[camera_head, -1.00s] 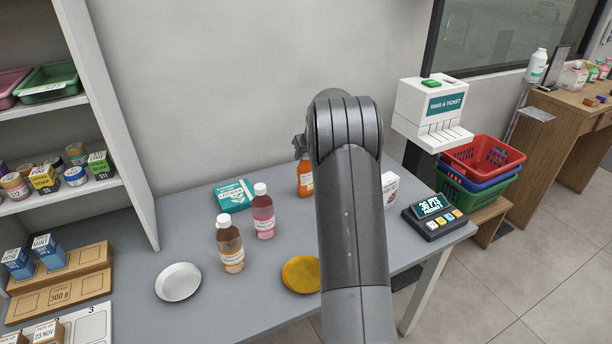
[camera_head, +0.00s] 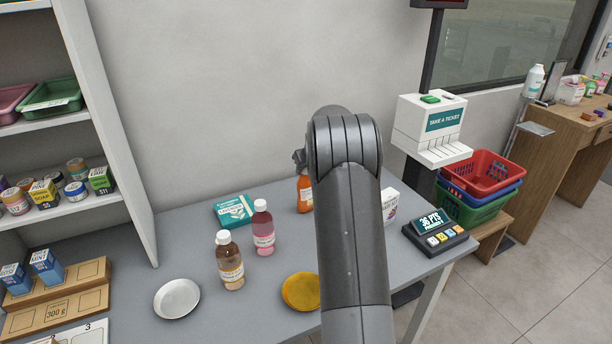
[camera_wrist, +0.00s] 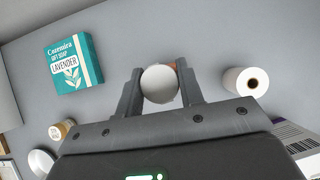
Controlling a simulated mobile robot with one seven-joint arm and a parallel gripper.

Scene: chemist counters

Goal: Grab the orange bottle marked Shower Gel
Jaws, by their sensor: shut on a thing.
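The orange bottle (camera_head: 304,195) stands on the grey counter, partly hidden behind my arm in the head view. Its label is too small and covered to read. In the wrist view, my gripper (camera_wrist: 159,74) has one finger on each side of a round white cap (camera_wrist: 160,85), seen from above. A sliver of orange (camera_wrist: 173,66) shows just beyond the cap. My gripper is shut on this bottle. I cannot see any gap under the bottle.
A pink bottle (camera_head: 263,230), a brown bottle (camera_head: 230,262) and a teal soap box (camera_head: 233,210) stand to the left. A white dish (camera_head: 176,298) and a yellow round item (camera_head: 300,291) lie nearer. A points display (camera_head: 434,232) sits right.

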